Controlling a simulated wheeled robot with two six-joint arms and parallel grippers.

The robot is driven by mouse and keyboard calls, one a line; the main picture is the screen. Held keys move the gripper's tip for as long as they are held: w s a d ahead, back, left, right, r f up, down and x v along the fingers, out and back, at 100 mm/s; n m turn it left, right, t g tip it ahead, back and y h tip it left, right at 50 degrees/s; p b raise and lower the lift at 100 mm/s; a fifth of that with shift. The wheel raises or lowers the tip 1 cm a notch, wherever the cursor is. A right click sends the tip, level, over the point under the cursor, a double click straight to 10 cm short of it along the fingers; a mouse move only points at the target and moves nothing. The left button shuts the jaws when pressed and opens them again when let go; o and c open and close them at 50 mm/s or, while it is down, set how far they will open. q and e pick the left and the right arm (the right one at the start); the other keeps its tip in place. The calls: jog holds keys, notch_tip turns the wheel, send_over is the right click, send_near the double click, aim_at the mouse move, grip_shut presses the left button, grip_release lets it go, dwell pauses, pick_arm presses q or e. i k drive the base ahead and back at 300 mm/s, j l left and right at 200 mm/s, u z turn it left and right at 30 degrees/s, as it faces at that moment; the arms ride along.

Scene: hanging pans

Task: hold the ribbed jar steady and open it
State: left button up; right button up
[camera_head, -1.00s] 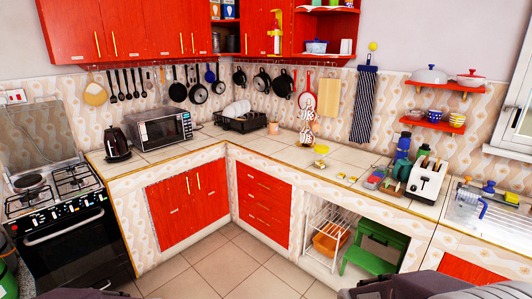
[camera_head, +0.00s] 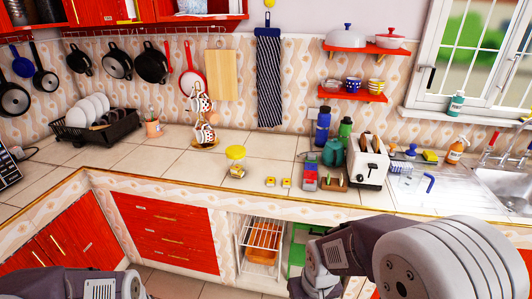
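A small clear jar with a yellow lid (camera_head: 236,161) stands upright on the tiled counter (camera_head: 215,190), near the middle of the view. It is the only jar I can make out there; its ribs are too small to tell. The lid appears to be on it. My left arm shows only at the bottom left edge and my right arm fills the bottom right. Neither gripper's fingers are in view, and both arms are well apart from the jar.
Two small yellow items (camera_head: 271,182) lie right of the jar. A mug stand (camera_head: 204,132) is behind it to the left. A toaster (camera_head: 362,166), a blue bottle (camera_head: 323,127) and a green bottle (camera_head: 345,132) stand right. The counter left of the jar is clear.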

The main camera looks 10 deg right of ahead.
aim_at(236, 168)
jog(key=i+j+z, duration=1)
jog(key=j, duration=0.2)
jog(key=i+j+z, duration=0.15)
jog(key=j+z, duration=0.2)
jog(key=j, duration=0.15)
